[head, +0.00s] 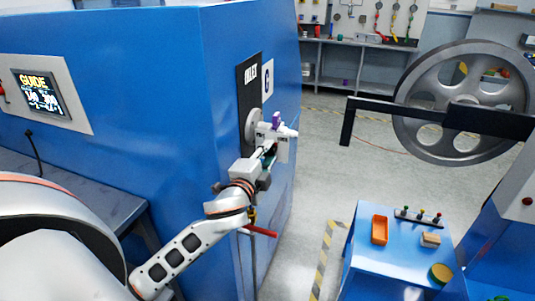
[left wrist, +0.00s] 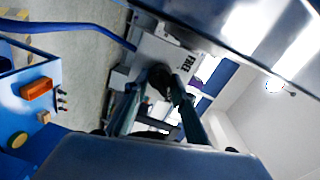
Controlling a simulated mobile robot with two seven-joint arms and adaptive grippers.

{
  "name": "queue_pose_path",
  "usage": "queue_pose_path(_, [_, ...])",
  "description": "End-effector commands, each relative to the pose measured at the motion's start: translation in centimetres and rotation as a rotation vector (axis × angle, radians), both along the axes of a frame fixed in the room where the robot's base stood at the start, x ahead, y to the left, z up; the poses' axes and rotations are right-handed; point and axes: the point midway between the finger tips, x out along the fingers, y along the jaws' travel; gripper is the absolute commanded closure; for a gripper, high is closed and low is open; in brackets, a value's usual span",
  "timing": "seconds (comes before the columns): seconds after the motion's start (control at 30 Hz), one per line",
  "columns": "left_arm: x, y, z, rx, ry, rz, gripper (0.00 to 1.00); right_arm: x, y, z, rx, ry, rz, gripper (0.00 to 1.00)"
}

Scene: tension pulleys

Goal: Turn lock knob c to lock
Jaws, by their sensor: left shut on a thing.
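My left gripper (head: 268,160) reaches up to a white block (head: 283,131) on the end face of the blue machine, under a plate marked C (head: 268,80). In the left wrist view my left gripper (left wrist: 157,92) has its two dark fingers on either side of a dark round knob (left wrist: 160,76), shut on it. A label reading FREE (left wrist: 187,64) is on the pale plate beside the knob. A purple piece (head: 276,119) stands on top of the block. The fingers hide much of the knob, and its turn angle is unclear. My right gripper is out of view.
The blue machine (head: 170,70) stands close on the left, with a guide screen (head: 39,92). A large spoked wheel (head: 465,100) and dark bar are at the right. A blue table (head: 372,268) holds an orange tray (head: 379,230). Floor between is clear.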

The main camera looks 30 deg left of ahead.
Motion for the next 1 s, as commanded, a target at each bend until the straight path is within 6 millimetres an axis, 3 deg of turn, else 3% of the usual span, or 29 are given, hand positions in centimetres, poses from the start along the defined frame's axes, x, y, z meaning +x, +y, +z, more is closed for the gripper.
queue_pose_path(0.33, [0.0,0.0,0.2,0.004,-0.003,0.0,0.97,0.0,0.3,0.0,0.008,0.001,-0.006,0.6])
queue_pose_path(0.37, [0.0,0.0,0.2,0.004,-0.003,0.0,0.67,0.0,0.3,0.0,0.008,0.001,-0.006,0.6])
queue_pose_path(0.4, [0.0,0.0,0.2,0.003,-0.003,-0.001,0.58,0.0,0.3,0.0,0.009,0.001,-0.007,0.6])
queue_pose_path(0.77, [-0.1,0.0,0.0,0.001,-0.001,0.0,0.58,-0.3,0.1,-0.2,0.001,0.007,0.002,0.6])
queue_pose_path(1.0, [-2.9,-0.7,0.1,-0.001,0.001,-0.001,0.58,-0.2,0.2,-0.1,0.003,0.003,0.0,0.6])
